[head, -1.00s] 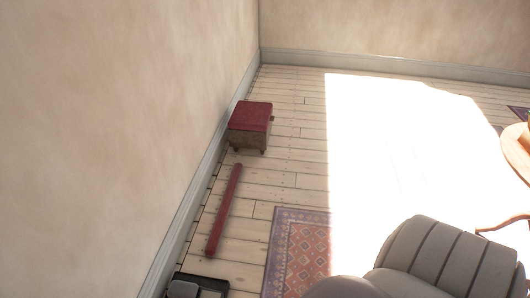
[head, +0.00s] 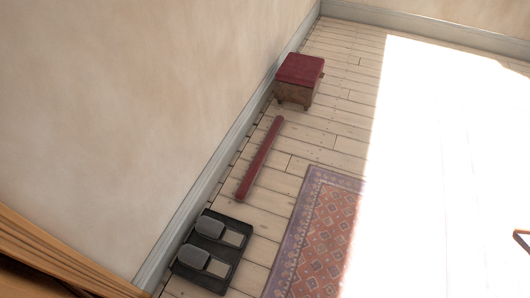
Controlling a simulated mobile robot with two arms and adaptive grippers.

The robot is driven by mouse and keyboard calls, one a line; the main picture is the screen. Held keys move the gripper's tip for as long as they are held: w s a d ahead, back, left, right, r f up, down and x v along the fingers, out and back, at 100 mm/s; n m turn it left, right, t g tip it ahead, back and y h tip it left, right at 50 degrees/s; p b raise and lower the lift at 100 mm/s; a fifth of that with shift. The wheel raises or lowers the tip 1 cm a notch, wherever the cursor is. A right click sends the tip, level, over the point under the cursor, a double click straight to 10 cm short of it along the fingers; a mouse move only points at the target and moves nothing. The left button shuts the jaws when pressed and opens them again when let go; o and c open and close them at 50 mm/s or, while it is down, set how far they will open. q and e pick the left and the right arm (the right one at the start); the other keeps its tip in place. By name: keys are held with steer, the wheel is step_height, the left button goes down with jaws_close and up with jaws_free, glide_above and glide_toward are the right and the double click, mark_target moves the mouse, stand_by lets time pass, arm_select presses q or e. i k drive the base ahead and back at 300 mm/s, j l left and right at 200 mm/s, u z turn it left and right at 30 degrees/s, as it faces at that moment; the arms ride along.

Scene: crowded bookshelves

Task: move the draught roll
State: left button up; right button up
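The draught roll (head: 260,158) is a long, thin, dark red roll. It lies on the plank floor in the head view, roughly along the left wall and a little away from the skirting board. Its far end is near a red-topped stool, and its near end is close to a black tray. Nothing covers it. Neither of my grippers shows in the head view.
The stool (head: 299,80) stands by the wall beyond the roll. The black tray (head: 233,265) holds a pair of grey shoes or slippers (head: 207,259). A patterned rug (head: 318,232) lies to the right. Wooden furniture (head: 62,257) fills the lower left corner. Bright sunlight washes out the right floor.

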mark_target(241, 194)
steer(key=i+l+u, duration=0.25)
steer(key=i+l, duration=0.75)
steer(key=i, duration=0.15)
